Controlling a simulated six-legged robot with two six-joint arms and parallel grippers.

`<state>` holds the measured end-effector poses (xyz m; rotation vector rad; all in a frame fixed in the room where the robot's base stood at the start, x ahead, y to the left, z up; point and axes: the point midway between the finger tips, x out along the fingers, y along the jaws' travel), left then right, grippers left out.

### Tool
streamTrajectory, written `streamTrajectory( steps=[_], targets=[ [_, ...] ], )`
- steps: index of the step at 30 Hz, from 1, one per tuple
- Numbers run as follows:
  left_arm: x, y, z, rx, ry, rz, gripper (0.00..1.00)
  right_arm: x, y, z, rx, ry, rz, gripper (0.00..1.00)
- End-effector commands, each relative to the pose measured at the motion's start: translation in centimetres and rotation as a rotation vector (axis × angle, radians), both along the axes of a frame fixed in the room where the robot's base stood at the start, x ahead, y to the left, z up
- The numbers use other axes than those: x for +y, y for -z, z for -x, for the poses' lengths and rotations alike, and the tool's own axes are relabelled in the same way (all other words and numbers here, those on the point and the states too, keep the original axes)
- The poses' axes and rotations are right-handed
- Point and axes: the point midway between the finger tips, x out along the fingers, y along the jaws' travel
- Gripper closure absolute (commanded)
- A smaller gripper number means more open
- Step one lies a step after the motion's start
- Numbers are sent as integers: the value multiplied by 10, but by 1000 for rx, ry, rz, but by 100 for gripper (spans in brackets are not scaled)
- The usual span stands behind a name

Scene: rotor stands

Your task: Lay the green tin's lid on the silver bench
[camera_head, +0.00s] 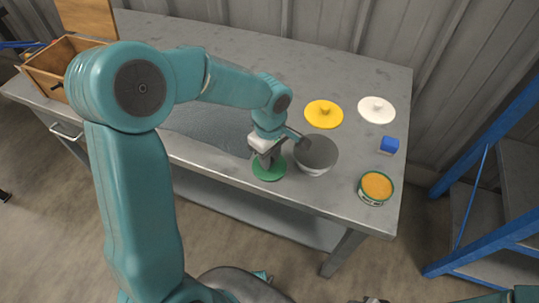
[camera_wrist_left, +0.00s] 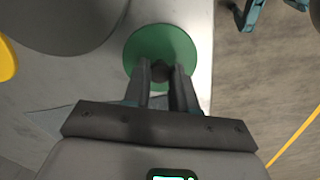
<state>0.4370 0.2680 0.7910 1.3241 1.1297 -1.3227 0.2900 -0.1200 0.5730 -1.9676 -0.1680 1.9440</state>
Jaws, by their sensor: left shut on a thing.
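The green lid (camera_head: 269,172) is a flat disc with a dark knob, near the front edge of the silver bench (camera_head: 235,185). My left gripper (camera_head: 266,160) is above it, shut on the knob. The wrist view shows the lid (camera_wrist_left: 150,45) level below the fingers (camera_wrist_left: 168,72); I cannot tell whether it touches the bench. The green tin (camera_head: 372,200) stands open at the front right of the bench, with orange contents showing. A sliver of what may be my right gripper (camera_head: 375,300) shows at the bottom edge; its jaws are hidden.
A yellow lid (camera_head: 324,113), a white lid (camera_head: 377,109) and a blue block (camera_head: 389,145) lie farther right. A grey mat (camera_head: 205,128) lies left, and an open wooden box (camera_head: 50,70) stands at far left.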

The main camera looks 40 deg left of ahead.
Motion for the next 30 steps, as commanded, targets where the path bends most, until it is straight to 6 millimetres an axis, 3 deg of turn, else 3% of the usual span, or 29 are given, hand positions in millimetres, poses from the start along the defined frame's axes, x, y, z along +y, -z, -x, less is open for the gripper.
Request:
streamTrajectory(
  steps=[1,3,11,15,24,30],
  targets=[
    [0,1,0,0,0,0,67,0,2,0,0,0,0,57],
    [0,1,0,0,0,0,48,0,1,0,0,0,0,57],
    [0,0,0,0,0,0,48,0,0,0,0,0,0,57],
    [0,-10,-1,-2,0,-1,48,0,-5,0,0,0,0,57],
    [0,-78,-1,-5,0,0,48,0,-15,0,0,0,0,57],
    [0,-112,-1,-3,-1,0,48,0,-19,0,0,0,0,57]
  ],
)
